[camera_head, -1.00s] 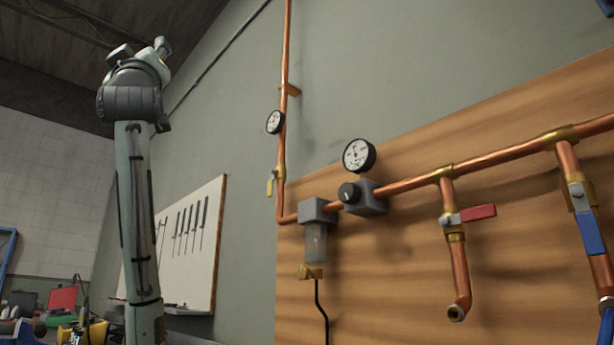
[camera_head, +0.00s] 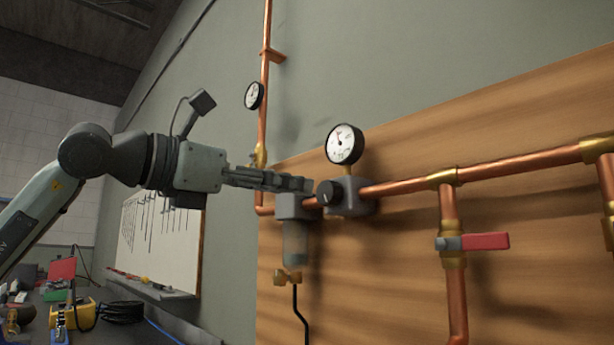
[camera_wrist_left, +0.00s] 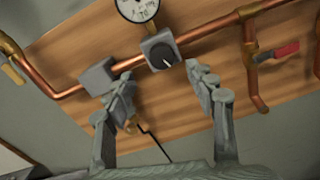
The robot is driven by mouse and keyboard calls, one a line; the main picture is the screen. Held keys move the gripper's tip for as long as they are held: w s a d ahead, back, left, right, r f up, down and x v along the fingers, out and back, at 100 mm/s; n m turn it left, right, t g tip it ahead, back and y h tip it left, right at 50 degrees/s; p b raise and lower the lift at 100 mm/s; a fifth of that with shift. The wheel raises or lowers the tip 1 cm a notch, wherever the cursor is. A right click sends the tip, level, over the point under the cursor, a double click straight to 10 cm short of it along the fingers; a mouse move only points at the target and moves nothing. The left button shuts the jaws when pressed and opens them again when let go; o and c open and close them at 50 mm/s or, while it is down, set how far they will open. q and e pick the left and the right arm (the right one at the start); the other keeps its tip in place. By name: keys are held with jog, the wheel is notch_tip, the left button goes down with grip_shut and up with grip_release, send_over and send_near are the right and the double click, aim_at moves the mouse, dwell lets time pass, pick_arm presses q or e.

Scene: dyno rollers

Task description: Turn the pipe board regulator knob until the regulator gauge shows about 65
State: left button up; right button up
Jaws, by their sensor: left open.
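The regulator knob (camera_head: 326,193) is a black round dial on the front of a grey block (camera_head: 352,196) on the copper pipe. The round white regulator gauge (camera_head: 344,144) stands above it; its reading is too small to tell. My left gripper (camera_head: 308,186) comes in from the left, its fingertips close to the knob in the head view. In the left wrist view the fingers (camera_wrist_left: 158,86) are open and empty, and the knob (camera_wrist_left: 163,57) with its white mark shows beyond the gap between them, apart from both. The gauge (camera_wrist_left: 137,8) is partly cut off. My right gripper is not in view.
A grey filter block (camera_head: 296,207) with a clear bowl hangs just left of the knob, near my fingers. A second gauge (camera_head: 254,96) sits on the vertical pipe. A red-handled valve (camera_head: 486,241) is at the right. The wooden board (camera_head: 400,290) lies behind.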

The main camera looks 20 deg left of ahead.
aim_at(323, 191)
pick_arm(q)
jog(key=p+x, duration=0.1)
jog(key=x, duration=0.4)
jog(key=shift+w+d+r, duration=0.15)
jog(key=shift+d, duration=0.1)
jog(key=shift+w+d, duration=0.4)
jog(key=shift+w, duration=0.15)
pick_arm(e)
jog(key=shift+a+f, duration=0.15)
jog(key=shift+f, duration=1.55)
pick_arm(q)
jog(key=c, duration=1.2)
jog(key=shift+o, duration=0.2)
jog(key=shift+f+n+b, duration=0.2)
jog(key=shift+n+b, duration=0.7)
jog(key=shift+b, duration=0.15)
jog(key=shift+r, duration=0.15)
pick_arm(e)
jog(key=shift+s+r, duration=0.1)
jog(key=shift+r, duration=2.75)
